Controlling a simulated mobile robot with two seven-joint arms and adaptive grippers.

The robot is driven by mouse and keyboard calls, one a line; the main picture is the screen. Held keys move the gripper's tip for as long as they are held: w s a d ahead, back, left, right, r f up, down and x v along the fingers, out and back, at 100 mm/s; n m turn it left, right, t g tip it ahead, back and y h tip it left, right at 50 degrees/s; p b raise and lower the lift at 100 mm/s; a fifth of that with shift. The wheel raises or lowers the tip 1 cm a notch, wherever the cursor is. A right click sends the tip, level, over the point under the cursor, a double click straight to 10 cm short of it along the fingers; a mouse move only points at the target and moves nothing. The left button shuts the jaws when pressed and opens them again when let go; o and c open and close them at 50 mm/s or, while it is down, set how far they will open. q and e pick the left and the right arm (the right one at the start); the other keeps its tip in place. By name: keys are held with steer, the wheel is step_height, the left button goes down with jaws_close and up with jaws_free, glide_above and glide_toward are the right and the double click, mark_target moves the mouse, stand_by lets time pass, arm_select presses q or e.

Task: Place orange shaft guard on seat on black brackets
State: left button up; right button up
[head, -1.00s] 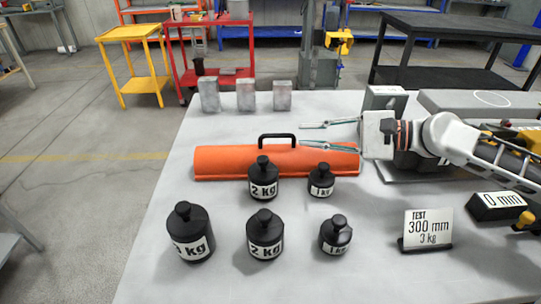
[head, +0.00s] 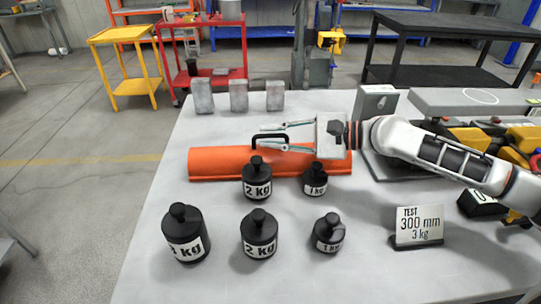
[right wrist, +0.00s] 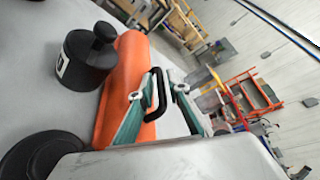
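The orange shaft guard (head: 222,160) is a long half-round cover lying across the table, with a black handle (head: 270,135) on top. My right gripper (head: 263,137) reaches in from the right over the guard, its fingers open on either side of the handle. In the right wrist view the handle (right wrist: 156,92) stands between the two green fingers, with a gap visible, and the guard (right wrist: 122,78) runs below. I cannot make out the black brackets or their seat. My left gripper is not in view.
Black weights stand in front of the guard: a 2 kg one (head: 257,182) and a 1 kg one (head: 315,182) close to it, several more nearer. A test sign (head: 419,226) stands at right. Grey blocks (head: 239,96) stand behind. A grey machine (head: 470,100) occupies the right side.

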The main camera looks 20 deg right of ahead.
jaws_close()
steer(key=shift+r, duration=0.25)
